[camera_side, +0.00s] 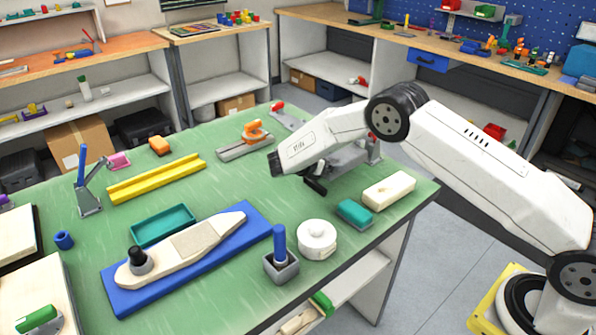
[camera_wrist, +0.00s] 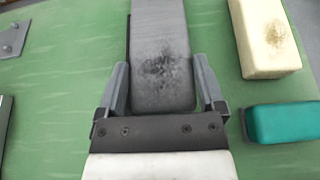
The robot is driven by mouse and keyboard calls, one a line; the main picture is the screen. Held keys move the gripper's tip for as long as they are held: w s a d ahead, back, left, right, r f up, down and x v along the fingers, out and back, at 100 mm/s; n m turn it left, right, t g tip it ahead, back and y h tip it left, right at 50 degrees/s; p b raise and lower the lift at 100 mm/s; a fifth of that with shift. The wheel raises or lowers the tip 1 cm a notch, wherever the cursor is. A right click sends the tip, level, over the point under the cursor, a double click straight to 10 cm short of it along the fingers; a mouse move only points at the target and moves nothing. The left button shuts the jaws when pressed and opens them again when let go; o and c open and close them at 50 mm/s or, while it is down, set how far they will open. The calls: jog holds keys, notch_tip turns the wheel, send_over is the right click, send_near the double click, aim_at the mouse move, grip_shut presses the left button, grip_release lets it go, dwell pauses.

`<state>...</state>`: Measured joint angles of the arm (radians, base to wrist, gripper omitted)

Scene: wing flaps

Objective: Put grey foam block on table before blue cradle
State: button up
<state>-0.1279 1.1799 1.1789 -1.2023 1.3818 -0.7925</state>
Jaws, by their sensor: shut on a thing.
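The grey foam block (camera_wrist: 161,45) is a long grey bar with a dark smudge, between the two fingers of my gripper (camera_wrist: 162,85) in the wrist view. My gripper (camera_side: 316,184) is shut on it, at the back right of the green table in the side view. There the block is largely hidden by the gripper and wrist, and I cannot tell whether it touches the table. The blue cradle (camera_side: 120,298) lies flat at the table's front middle. A pale wooden wing-shaped piece (camera_side: 190,245) rests on it, with a dark knob at its left end.
A cream block (camera_side: 389,190) and a teal block (camera_side: 354,213) lie right of my gripper. A white round tub (camera_side: 317,238) and a grey holder (camera_side: 281,268) with a blue handle stand right of the cradle. A teal tray (camera_side: 163,225) and yellow rail (camera_side: 157,180) lie behind it.

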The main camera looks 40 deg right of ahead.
jog(key=shift+w+d+f, duration=0.1)
jog(key=shift+w+f, duration=0.3)
jog(key=shift+f, duration=1.35)
jog(key=shift+f, duration=0.2)
jog(key=o, duration=1)
jog(key=shift+v, duration=3.95)
